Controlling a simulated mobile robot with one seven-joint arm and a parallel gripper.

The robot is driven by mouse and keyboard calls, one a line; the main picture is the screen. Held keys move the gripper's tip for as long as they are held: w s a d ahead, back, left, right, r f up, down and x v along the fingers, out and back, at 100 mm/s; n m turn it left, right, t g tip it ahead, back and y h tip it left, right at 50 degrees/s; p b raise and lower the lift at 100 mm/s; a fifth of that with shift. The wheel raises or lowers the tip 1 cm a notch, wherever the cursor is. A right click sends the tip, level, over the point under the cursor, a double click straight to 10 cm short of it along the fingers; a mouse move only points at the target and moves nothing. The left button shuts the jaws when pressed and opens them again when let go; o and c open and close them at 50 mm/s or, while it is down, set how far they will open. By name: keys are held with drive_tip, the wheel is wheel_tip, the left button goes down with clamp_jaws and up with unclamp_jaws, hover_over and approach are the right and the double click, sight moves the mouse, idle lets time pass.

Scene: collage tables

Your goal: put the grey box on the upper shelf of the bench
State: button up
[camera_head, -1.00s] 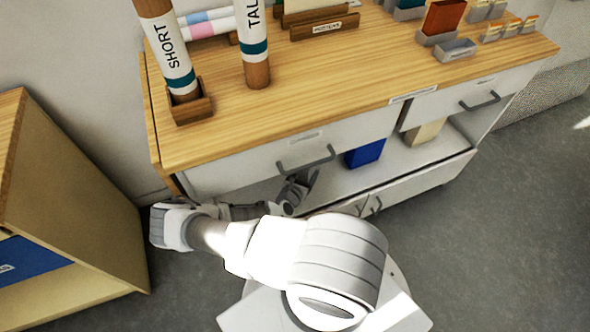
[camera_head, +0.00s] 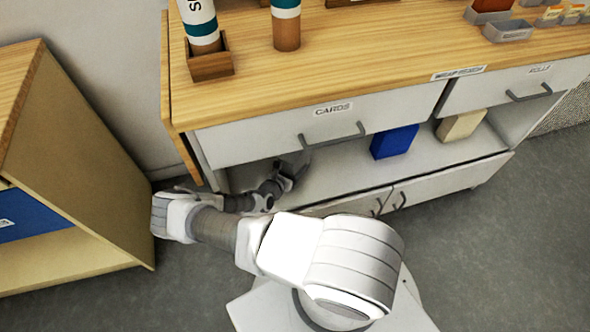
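The bench (camera_head: 390,65) has a wooden top, two drawers and an open shelf (camera_head: 340,178) above its lower doors. My gripper (camera_head: 291,171) reaches onto the left part of this shelf, under the drawer marked CARDS. The drawer front and my own wrist hide much of its fingers, so I cannot tell whether it is open or shut. A grey shape shows at its tip; I cannot tell whether that is a grey box or part of my gripper.
A blue box (camera_head: 393,142) and a beige box (camera_head: 460,125) stand on the shelf to the right. The CARDS drawer handle (camera_head: 333,136) juts out just above my gripper. A wooden cabinet (camera_head: 85,165) stands close at the left. Grey floor is free at the right.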

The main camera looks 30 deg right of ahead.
drive_tip(key=shift+f, duration=0.35)
drive_tip(key=shift+f, duration=0.2)
drive_tip(key=o, duration=1.5)
drive_tip(key=shift+r, duration=0.2)
drive_tip(key=p+v, duration=0.3)
drive_tip(key=v, duration=0.9)
